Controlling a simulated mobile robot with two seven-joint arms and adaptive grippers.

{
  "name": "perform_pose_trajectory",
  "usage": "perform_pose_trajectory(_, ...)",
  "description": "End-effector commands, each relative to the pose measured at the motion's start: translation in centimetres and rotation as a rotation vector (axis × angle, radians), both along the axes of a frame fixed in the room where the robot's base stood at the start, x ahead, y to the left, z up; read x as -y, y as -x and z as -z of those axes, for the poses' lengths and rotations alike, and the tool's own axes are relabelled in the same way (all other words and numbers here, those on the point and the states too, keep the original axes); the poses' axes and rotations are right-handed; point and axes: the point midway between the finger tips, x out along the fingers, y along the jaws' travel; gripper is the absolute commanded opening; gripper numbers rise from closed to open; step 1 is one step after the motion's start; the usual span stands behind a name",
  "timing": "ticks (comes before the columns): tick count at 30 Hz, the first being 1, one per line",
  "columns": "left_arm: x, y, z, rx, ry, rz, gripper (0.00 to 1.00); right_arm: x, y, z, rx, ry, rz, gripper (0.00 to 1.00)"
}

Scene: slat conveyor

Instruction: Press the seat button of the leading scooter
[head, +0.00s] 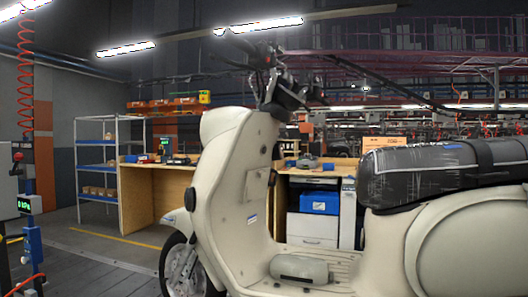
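A cream scooter (225,160) stands close in front of me, upright, with its front wheel (188,268) to the left. Its dark seat (440,168) is wrapped in clear plastic and runs out of the right edge of the view. A small dark fitting (272,177) sits on the inner side of the front shield. I cannot make out which part is the seat button. The scooter's rear end is cut off. Neither of my grippers is in view.
A blue control post (33,245) with a green display and a red coiled hose (25,75) stand at the left edge. Behind the scooter are a wooden workbench (150,200), a shelf rack (97,165) and drawers with a blue box (319,203).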

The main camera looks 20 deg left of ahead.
Motion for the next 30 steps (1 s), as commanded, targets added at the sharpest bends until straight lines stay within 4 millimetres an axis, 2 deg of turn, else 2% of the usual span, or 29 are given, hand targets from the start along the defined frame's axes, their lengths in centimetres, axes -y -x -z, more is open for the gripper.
perform_pose_trajectory(1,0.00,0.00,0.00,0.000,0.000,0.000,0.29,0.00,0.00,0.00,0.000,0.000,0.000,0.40)
perform_pose_trajectory(5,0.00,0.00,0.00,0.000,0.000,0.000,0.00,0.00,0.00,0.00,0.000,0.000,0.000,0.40)
perform_pose_trajectory(30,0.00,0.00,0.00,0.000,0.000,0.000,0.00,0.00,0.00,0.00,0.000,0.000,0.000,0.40)
